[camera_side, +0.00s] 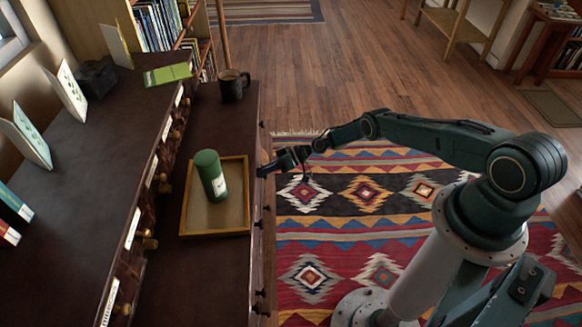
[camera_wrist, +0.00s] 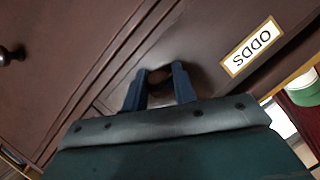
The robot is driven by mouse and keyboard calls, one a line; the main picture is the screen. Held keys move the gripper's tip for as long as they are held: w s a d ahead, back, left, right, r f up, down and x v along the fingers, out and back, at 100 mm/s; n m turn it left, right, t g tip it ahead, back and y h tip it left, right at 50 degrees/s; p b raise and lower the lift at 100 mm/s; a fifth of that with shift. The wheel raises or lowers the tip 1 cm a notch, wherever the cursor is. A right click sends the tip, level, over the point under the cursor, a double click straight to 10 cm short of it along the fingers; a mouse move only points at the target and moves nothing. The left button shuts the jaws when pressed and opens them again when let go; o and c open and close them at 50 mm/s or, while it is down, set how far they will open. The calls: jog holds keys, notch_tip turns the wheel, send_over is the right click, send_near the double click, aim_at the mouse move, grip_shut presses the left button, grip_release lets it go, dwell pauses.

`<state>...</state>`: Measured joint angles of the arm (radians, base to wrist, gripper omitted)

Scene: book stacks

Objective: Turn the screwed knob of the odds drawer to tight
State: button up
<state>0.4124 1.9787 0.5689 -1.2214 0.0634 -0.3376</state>
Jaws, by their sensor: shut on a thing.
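My gripper (camera_wrist: 160,88) is at the front of the odds drawer (camera_wrist: 206,52), with its two dark blue fingers on either side of a dark round knob (camera_wrist: 161,74). The fingers are shut on the knob, which is mostly hidden between them. The drawer front is dark brown wood with a label reading ODDS (camera_wrist: 251,46), seen upside down at the upper right. In the side view my gripper (camera_side: 262,171) touches the front side of the cabinet, and the knob is hidden there. How tight the knob sits cannot be told.
Another dark knob (camera_wrist: 11,55) stands out at the left of the wrist view. On the cabinet top, a wooden tray (camera_side: 245,205) holds a green canister (camera_side: 210,176) close to my gripper. A dark mug (camera_side: 231,86) stands farther back. The patterned rug (camera_side: 350,262) is clear.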

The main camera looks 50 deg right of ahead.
dwell(0.3)
jog(key=o, duration=1)
jog(key=shift+c, duration=0.2)
jog(key=shift+d, duration=0.15)
jog(key=v, duration=1.3)
jog(key=shift+s+d, duration=0.15)
jog(key=shift+d, duration=0.05)
jog(key=shift+r, duration=0.1)
